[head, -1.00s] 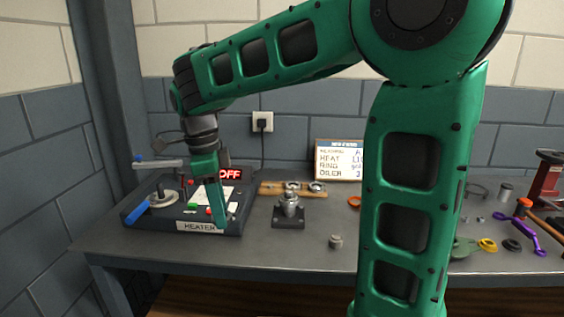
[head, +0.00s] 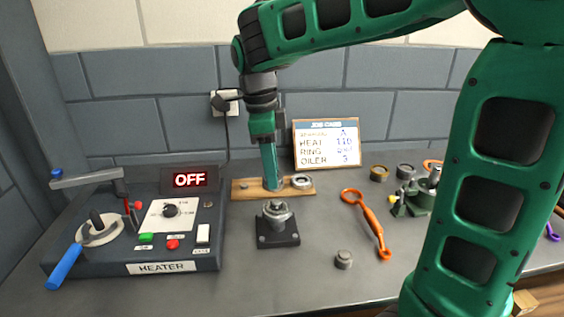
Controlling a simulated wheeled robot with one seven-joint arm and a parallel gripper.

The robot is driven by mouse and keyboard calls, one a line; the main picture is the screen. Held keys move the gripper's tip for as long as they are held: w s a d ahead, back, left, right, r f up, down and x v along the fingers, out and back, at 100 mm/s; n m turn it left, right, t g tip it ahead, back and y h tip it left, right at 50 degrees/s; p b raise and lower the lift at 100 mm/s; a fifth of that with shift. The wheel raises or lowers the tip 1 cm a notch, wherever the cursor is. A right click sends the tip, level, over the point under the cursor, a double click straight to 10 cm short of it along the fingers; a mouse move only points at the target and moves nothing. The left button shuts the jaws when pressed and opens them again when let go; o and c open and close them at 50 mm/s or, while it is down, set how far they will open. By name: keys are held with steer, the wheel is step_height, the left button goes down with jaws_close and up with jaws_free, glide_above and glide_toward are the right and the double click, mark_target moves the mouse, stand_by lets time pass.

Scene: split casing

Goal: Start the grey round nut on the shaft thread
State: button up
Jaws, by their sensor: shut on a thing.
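The shaft (head: 277,212) stands upright on a dark square block on the bench, with a metal ring-shaped part around it; its thread is too small to make out. My gripper (head: 271,186) points down behind the shaft, at the middle of the wooden board (head: 240,194). It is shut on a small grey round part there, which looks like the grey round nut; the fingers mostly hide it. I cannot tell whether it is clear of the board. A silvery ring (head: 301,181) lies on the board just right of my gripper.
The heater (head: 135,240), its display reading OFF, fills the left of the bench. A grey cylinder (head: 344,259) and an orange spanner (head: 371,222) lie right of the shaft. A job card (head: 326,144) stands behind. The front bench between heater and cylinder is clear.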

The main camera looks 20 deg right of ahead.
mark_target(277, 201)
steer(key=shift+w+d, duration=0.1)
steer(key=shift+d, duration=0.2)
steer(key=shift+d, duration=0.1)
steer(key=shift+f, duration=2.7)
steer(key=shift+f, duration=0.45)
